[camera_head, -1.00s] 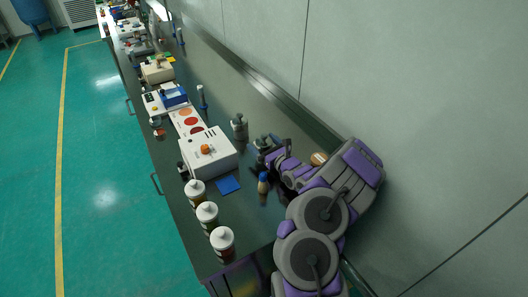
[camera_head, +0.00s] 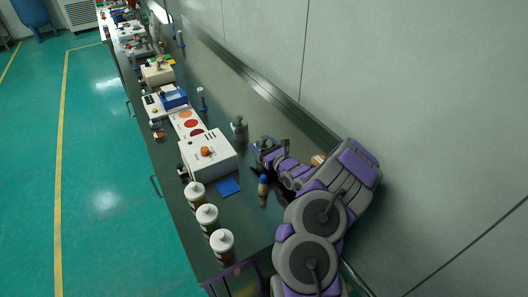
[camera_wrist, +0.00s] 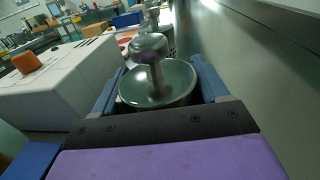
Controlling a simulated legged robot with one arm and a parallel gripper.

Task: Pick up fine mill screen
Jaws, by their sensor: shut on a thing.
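A shiny metal round cup with a knobbed stem (camera_wrist: 155,95), which I take to be the fine mill screen, sits between my blue fingers in the wrist view. My gripper (camera_wrist: 160,82) is shut on it, one finger at each side. In the head view my gripper (camera_head: 265,152) is over the dark bench, right of the white box. The held piece is small and partly hidden by my fingers there. Its underside is hidden, so I cannot tell whether it touches the bench.
A white box with an orange knob (camera_head: 208,158) stands close left of my gripper. A similar grey piece (camera_head: 239,129) stands just beyond. A blue square (camera_head: 229,187), a small blue-topped bottle (camera_head: 263,186) and white-capped jars (camera_head: 208,216) are nearer. The wall runs along the right.

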